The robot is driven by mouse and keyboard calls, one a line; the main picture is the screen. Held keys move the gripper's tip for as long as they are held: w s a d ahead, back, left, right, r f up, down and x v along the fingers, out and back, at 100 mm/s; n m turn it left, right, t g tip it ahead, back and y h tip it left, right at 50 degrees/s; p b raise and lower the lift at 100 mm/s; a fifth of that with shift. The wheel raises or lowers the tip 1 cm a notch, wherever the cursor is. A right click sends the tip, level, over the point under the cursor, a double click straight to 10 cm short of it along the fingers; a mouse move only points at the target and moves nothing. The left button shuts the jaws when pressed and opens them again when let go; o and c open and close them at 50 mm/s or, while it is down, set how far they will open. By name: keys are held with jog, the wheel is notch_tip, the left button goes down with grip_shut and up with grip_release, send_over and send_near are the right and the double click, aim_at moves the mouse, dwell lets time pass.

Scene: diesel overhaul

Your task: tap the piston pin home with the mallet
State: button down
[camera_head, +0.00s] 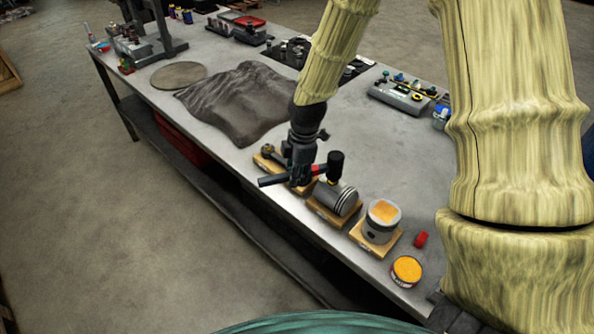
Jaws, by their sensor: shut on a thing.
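My gripper (303,175) is shut on the mallet by its red and black handle (274,180). The mallet's black head (336,159) stands on end at the right end of the handle, with a yellowish lower end. It is over the grey piston (341,199), which lies on its side on a wooden block (322,212). I cannot tell whether the head touches the piston. The piston pin cannot be made out; the mallet head covers part of the piston. A second piston (381,225) stands upright on another wooden block (358,235), with an orange-yellow top.
A connecting rod (268,151) lies on a block behind my gripper. A yellow-topped tin (407,270) and a small red item (421,239) are near the front edge. A dark cloth (235,100) and a round plate (178,75) lie farther back. The right-middle tabletop is clear.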

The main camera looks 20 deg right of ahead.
jog(key=shift+w+a+r+p, duration=0.1)
jog(key=shift+r+p, duration=0.7)
jog(key=shift+p, duration=0.75)
jog(key=shift+r, duration=0.1)
jog(key=shift+d+r+y+p, duration=0.25)
jog(key=shift+r+y+p, duration=0.3)
jog(key=shift+y+p, duration=0.15)
jog(key=shift+a, duration=0.1)
jog(key=shift+f, duration=0.1)
